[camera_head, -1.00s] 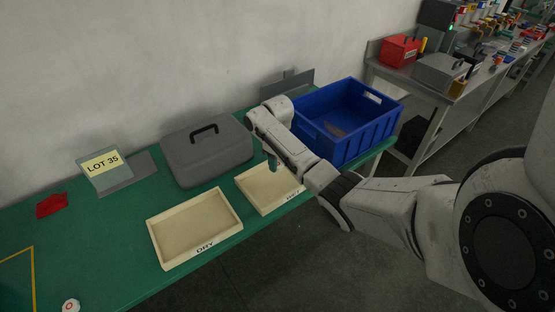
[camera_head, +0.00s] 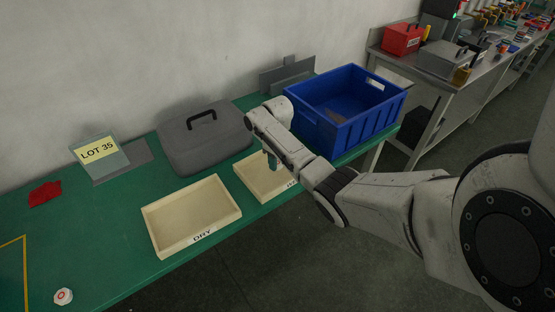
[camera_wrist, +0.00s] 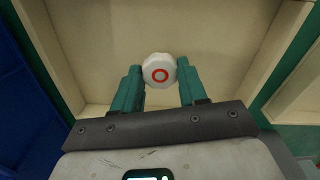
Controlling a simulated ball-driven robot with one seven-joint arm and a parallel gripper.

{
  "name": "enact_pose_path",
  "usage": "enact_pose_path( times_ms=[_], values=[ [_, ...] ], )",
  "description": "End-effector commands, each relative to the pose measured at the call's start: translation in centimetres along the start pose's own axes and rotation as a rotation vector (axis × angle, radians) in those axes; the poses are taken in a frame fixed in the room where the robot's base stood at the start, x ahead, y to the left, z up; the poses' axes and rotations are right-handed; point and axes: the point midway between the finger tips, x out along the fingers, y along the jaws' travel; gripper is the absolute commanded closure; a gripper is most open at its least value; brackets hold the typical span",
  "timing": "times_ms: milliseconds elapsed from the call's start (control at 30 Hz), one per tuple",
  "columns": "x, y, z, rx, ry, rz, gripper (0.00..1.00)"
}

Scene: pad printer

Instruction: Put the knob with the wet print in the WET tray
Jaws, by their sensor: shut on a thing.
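My gripper (camera_wrist: 160,82) is shut on a white knob (camera_wrist: 159,66) with a red ring printed on its face. In the wrist view the knob sits between the teal fingertips, over the floor of a pale wooden tray. In the head view my gripper (camera_head: 272,160) points down over this WET tray (camera_head: 247,174), whose label is mostly hidden by my arm. I cannot tell whether the knob touches the tray floor. A second white knob with a red ring (camera_head: 63,296) stands on the green table at the lower left.
The DRY tray (camera_head: 158,236) is left of the WET tray and looks empty. A grey case (camera_head: 205,140) stands behind both. A blue crate (camera_head: 350,140) stands close to the right. A LOT 35 sign (camera_head: 99,152) and red cloth (camera_head: 45,193) are at left.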

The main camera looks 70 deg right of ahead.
Motion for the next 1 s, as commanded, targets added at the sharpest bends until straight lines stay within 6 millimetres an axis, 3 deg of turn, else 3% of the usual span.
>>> enact_pose_path(
  times_ms=[867, 900, 1000],
  values=[
    [0.58, 0.0, 0.0, 0.001, 0.0, 0.0, 0.7],
    [0.58, 0.01, 0.0, 0.001, 0.0, 0.0, 0.57],
    [0.54, 0.0, 0.0, 0.0, 0.0, 0.0, 0.47]
  ],
)
